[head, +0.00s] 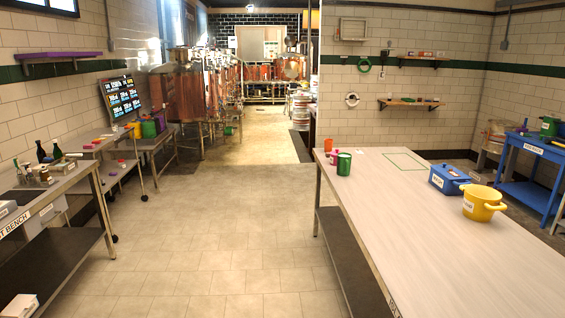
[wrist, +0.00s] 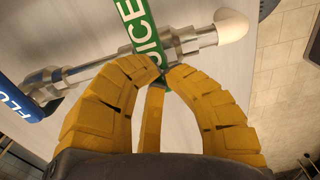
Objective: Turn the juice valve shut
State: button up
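In the wrist view, the juice valve's green handle (wrist: 136,18) carries white letters, partly cut off by the frame. It lies across a steel pipe (wrist: 95,72) that runs from lower left to upper right and has a white rounded end. My gripper (wrist: 162,76) has yellow ribbed fingers, curved in with their tips together at the lower end of the green handle. A little green shows between the fingers, so they look shut on the handle. The fingers hide that end. The head view shows neither my gripper nor the valve.
A blue handle (wrist: 22,100) with white letters lies left of the green one. In the head view, a long pale table (head: 425,215) holds a blue box (head: 448,180), a yellow pot (head: 482,204) and cups. Open tiled floor (head: 220,220) lies left of the table.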

jog(key=o, duration=0.4)
jog(key=shift+f, duration=0.1)
jog(key=shift+o, duration=0.2)
notch_tip(320, 180, up, 6)
jog(key=p, duration=0.5)
jog(key=shift+d, duration=0.15)
